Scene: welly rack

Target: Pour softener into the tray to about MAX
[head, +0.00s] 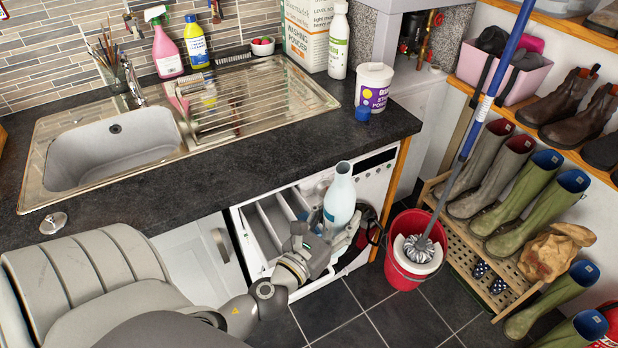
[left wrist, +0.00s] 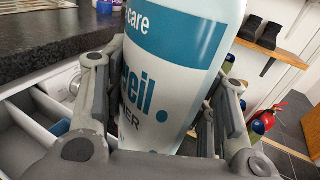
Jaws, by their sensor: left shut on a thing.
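The softener bottle (head: 339,203) is pale blue-white and is held close to upright, its neck towards the top of the head view. My left gripper (head: 334,236) is shut on the bottle's body. In the left wrist view the bottle (left wrist: 172,75) fills the middle, with a finger on each side. The open detergent tray (head: 264,229) of the washing machine lies just left of the bottle, and its compartments (left wrist: 22,132) show at the left of the wrist view. A blue patch shows in one compartment. The MAX mark and any liquid level cannot be made out. My right gripper is out of view.
The dark worktop (head: 190,205) overhangs behind the tray. On it stand a white-and-purple tub (head: 374,86) and a small blue cap (head: 362,114). A red bucket (head: 407,268) with a mop stands right of the machine, beside the boot rack (head: 470,245).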

